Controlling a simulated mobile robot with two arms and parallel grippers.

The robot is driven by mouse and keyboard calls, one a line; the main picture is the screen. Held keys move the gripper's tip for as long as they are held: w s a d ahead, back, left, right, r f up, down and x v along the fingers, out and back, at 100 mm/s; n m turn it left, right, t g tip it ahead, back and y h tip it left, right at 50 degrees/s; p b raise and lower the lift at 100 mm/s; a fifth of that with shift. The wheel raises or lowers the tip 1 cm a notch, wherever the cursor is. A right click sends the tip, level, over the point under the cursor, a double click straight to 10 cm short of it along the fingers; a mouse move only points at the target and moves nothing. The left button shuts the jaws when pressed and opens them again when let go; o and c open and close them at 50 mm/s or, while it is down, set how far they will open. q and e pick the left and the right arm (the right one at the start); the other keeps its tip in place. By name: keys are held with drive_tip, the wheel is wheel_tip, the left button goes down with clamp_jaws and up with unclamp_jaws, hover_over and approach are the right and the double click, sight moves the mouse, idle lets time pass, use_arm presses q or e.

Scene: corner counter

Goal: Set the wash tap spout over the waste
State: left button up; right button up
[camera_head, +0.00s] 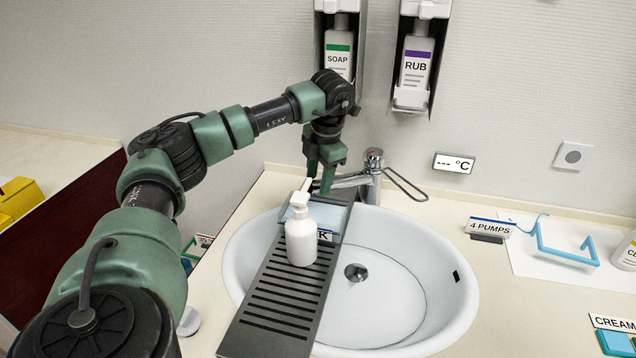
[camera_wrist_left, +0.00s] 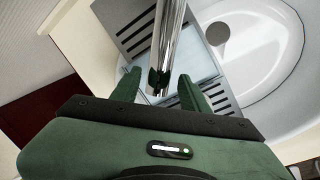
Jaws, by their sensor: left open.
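The chrome wash tap (camera_head: 372,165) stands behind the white basin (camera_head: 455,310). Its spout (camera_head: 348,181) points left, over the dark slatted rack (camera_head: 283,312) and off to the left of the round waste (camera_head: 356,272). My left gripper (camera_head: 323,180) is at the spout's left end, pointing down. In the left wrist view the open fingers (camera_wrist_left: 160,92) stand on either side of the spout (camera_wrist_left: 168,45), with gaps visible; contact cannot be told. The waste also shows in that view (camera_wrist_left: 217,33). My right gripper is in no view.
Soap (camera_head: 339,55) and rub (camera_head: 416,62) dispensers hang on the wall above. A wire lever (camera_head: 405,188) extends right from the tap. The basin's right side is clear.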

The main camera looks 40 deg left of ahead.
sight(319, 182)
use_arm(q)
drive_tip(key=shift+w+a+f, duration=0.1)
drive_tip(key=shift+a+f, duration=0.1)
drive_tip(key=shift+f, duration=0.4)
drive_tip(key=shift+w+a+f, duration=0.1)
drive_tip(key=shift+a+f, duration=0.05)
drive_tip(key=shift+f, duration=0.9)
drive_tip(key=c, duration=0.7)
clamp_jaws()
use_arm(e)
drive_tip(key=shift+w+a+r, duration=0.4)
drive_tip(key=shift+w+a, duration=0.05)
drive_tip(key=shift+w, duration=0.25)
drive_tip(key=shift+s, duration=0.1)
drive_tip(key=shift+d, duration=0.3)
